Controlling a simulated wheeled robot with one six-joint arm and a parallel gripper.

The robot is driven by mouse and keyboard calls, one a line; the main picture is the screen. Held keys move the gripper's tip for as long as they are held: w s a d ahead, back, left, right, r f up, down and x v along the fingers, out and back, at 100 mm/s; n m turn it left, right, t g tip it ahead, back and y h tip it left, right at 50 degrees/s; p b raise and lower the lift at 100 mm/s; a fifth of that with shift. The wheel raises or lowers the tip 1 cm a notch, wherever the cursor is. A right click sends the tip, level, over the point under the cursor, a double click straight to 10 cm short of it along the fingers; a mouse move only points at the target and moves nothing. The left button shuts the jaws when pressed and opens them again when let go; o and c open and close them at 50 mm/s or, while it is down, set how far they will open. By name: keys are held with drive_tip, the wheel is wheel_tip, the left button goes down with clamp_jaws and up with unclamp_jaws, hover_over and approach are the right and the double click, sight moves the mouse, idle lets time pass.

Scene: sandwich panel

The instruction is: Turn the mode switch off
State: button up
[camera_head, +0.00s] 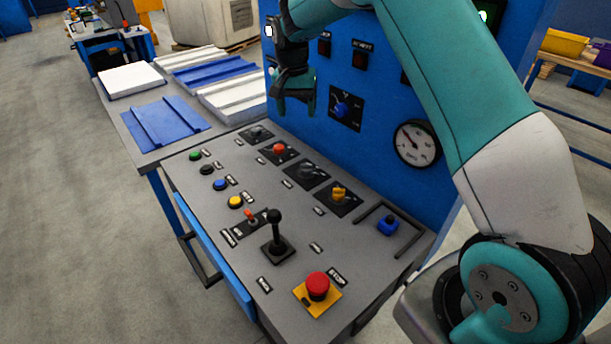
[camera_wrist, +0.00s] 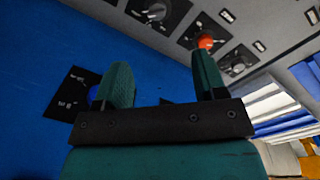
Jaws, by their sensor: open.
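I cannot tell which control is the mode switch, as the labels are too small to read. A blue rotary knob (camera_head: 342,109) sits on a black plate on the upright blue panel. In the wrist view this plate (camera_wrist: 68,100) shows at left, its knob partly hidden behind a finger. A small red-tipped toggle (camera_head: 250,215) and red (camera_head: 279,149), yellow (camera_head: 338,192) and black (camera_head: 307,171) rotary knobs are on the sloping grey console. My gripper (camera_head: 296,106) is open and empty, above the console's far edge, left of the blue knob; its fingers show in the wrist view (camera_wrist: 162,72).
A black joystick (camera_head: 275,235) and a red stop button (camera_head: 318,286) stand up from the console's front. A gauge (camera_head: 416,143) is right on the blue panel. Several push buttons line the left side. White and blue sheets (camera_head: 160,124) lie on the table at left.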

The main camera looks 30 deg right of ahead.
sight(306, 164)
drive_tip(key=shift+m, duration=0.6)
drive_tip(key=d+f, duration=0.1)
drive_tip(key=f, duration=0.5)
drive_tip(key=d+f+p, duration=0.1)
drive_tip(key=f, duration=0.6)
drive_tip(key=d+f+p, duration=0.1)
drive_tip(key=f, duration=0.6)
drive_tip(key=shift+w, duration=0.25)
drive_tip(key=shift+c, duration=0.3)
drive_tip(key=c, duration=0.8)
